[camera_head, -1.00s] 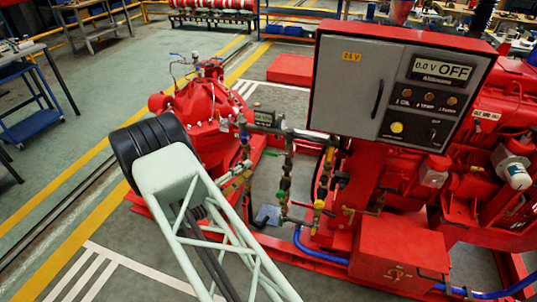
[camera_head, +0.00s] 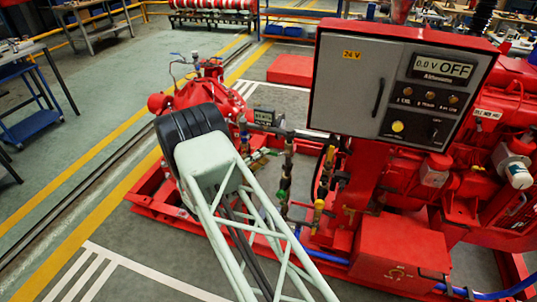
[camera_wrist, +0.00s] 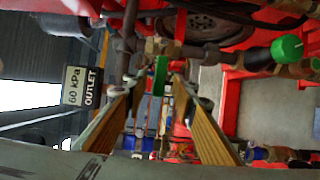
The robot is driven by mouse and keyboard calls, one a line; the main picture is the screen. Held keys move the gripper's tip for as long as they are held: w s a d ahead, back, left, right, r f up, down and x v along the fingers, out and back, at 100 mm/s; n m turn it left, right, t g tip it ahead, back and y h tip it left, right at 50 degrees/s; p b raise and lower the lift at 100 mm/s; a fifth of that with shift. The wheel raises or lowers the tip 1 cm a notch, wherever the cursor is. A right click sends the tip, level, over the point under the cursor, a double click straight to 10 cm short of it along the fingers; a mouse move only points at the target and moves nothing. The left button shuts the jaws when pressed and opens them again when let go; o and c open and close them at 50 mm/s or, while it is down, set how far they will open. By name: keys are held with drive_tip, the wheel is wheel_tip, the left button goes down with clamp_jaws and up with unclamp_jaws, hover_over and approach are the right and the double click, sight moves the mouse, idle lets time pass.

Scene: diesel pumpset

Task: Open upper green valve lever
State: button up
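A green valve lever (camera_wrist: 160,75) shows in the wrist view, hanging from a brass valve body (camera_wrist: 162,47) on the pipework. My gripper (camera_wrist: 155,88) is open, with its two ribbed fingers on either side of this lever. A gap shows between the lever and each fingertip, so I see no grip on it. A second, rounded green handle (camera_wrist: 287,48) sits on another pipe at the upper right of the wrist view. In the head view my gripper is partly hidden behind my arm and hard to make out against the pipes.
An outlet sign (camera_wrist: 83,86) is left of the fingers in the wrist view. In the head view, a grey control panel (camera_head: 345,75) stands right of the pipework, a red pump (camera_head: 205,90) stands behind my arm, and a red box (camera_head: 400,250) is at lower right.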

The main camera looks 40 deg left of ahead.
drive_tip(key=shift+w, duration=2)
drive_tip(key=shift+c, duration=0.5)
clamp_jaws()
